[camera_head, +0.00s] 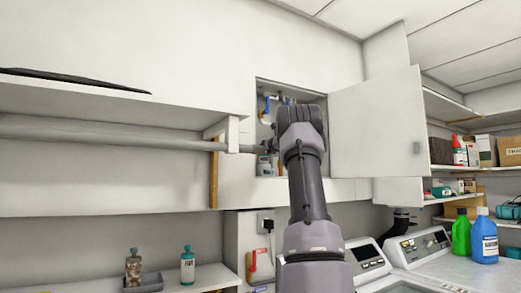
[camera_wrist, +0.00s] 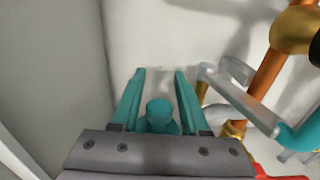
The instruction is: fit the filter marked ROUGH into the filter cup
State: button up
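My gripper (camera_wrist: 160,74) is inside the open wall cabinet; its two teal fingers are apart in the wrist view. A teal round-topped piece (camera_wrist: 159,108) lies between the fingers, with gaps visible on both sides. I cannot tell whether it is a filter, part of the cup or another fitting. In the head view my arm hides much of the cabinet, and a small pale, clear-looking container (camera_head: 264,166) shows low inside it, possibly the filter cup. No marking ROUGH is readable in either view.
Copper, grey and teal pipes (camera_wrist: 268,72) run close right of my gripper, with a red part below. The cabinet door (camera_head: 378,122) stands open to the right. Side shelves hold boxes (camera_head: 508,150); green (camera_head: 461,236) and blue (camera_head: 484,240) bottles stand below.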

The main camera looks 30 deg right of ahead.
jog(key=shift+o, duration=0.7)
jog(key=s, duration=1)
jog(key=shift+s, duration=0.4)
